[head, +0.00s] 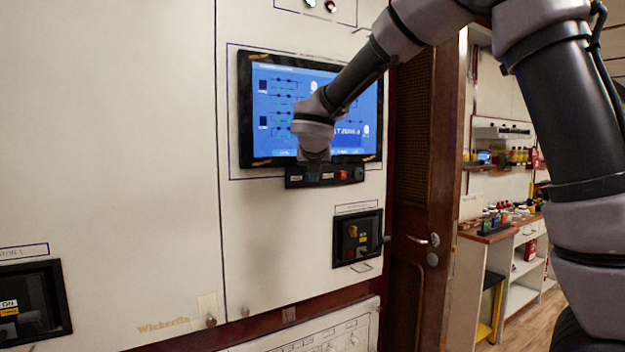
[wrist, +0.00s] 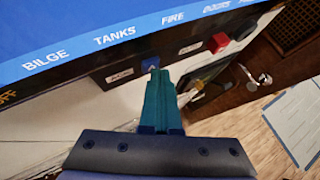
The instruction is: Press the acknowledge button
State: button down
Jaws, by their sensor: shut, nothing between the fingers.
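A dark button strip (head: 350,181) runs under the blue display screen (head: 290,85) on the white cabinet. It carries a red button (head: 343,174) and a dark knob or button (head: 359,173) at its right end. In the wrist view a blue button (wrist: 150,64) sits just beyond my fingertips, between white labels, with the red button (wrist: 218,42) to its right. The labels are too small to read, so I cannot tell which button is acknowledge. My gripper (head: 314,177) is shut and empty, in front of the strip's left half; it also shows in the wrist view (wrist: 158,76). Contact cannot be told.
A breaker recess (head: 357,237) with a protruding handle lies below the strip, and another recess (head: 33,303) is at lower left. A wooden door (head: 410,190) stands right of the cabinet. A workbench (head: 495,232) with small items is farther right.

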jog(key=shift+d, duration=0.1)
jog(key=shift+s+d, duration=0.15)
jog(key=shift+s, duration=0.2)
jog(key=shift+s+d, duration=0.1)
jog(key=s+d, duration=0.2)
jog(key=s, duration=0.1)
jog(key=s+d, duration=0.1)
jog(key=shift+s+d, duration=0.1)
jog(key=shift+s, duration=0.3)
dwell(0.5)
